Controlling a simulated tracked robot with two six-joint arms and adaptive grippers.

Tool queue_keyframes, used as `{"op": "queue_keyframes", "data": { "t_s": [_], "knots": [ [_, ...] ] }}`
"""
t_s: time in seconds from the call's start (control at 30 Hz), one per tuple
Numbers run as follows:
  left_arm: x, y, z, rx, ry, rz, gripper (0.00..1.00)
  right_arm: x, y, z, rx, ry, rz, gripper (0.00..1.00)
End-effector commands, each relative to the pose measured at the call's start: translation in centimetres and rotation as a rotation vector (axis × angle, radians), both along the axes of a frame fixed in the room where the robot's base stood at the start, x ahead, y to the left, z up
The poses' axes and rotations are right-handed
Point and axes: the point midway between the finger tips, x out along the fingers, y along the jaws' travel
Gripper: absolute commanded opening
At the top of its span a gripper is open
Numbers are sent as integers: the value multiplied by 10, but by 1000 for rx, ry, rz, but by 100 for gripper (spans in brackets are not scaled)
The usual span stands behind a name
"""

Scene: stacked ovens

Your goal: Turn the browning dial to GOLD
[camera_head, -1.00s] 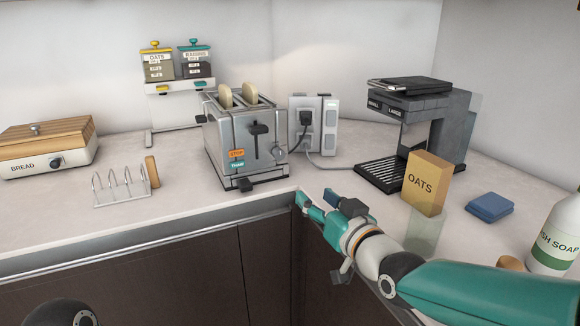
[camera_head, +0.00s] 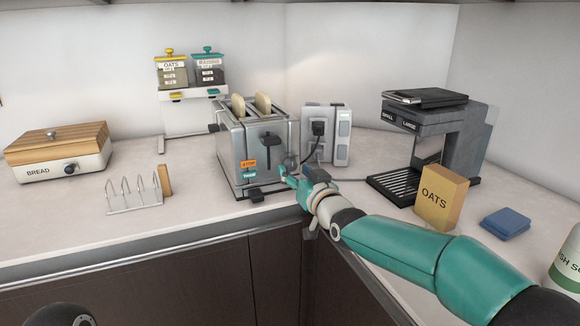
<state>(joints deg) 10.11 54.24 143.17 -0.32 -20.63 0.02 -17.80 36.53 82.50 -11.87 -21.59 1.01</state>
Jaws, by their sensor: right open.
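The toaster (camera_head: 230,158) is a silver box on the counter with two slices of bread (camera_head: 262,102) standing in its top slots. Its front has a black lever (camera_head: 269,141), an orange STOP button (camera_head: 248,164) and a teal button (camera_head: 249,175) below it. The browning dial, at the right of the front, is largely hidden behind my gripper, so its setting cannot be read. My right gripper (camera_head: 287,174) is open, with its fingertips close to the dial; whether they touch it I cannot tell. My left gripper is out of view.
A wall socket (camera_head: 341,137) with a black plug is behind my right gripper. A coffee machine (camera_head: 460,145), OATS box (camera_head: 441,200) and blue cloth (camera_head: 505,222) stand to the right. A toast rack (camera_head: 134,196) and bread bin (camera_head: 60,153) stand left on clear counter.

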Motion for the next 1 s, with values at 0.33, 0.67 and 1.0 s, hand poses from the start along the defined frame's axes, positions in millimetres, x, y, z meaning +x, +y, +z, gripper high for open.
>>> {"op": "queue_keyframes", "data": {
  "t_s": [0.33, 0.67, 1.0],
  "knots": [
    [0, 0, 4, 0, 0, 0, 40, 19, 8, 0, 0, 0, 0, 54],
    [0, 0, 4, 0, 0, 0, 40, 18, 7, 0, 0, 0, -1, 35],
    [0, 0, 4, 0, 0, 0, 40, 18, 11, 0, 0, 0, 0, 0]
  ]
}}
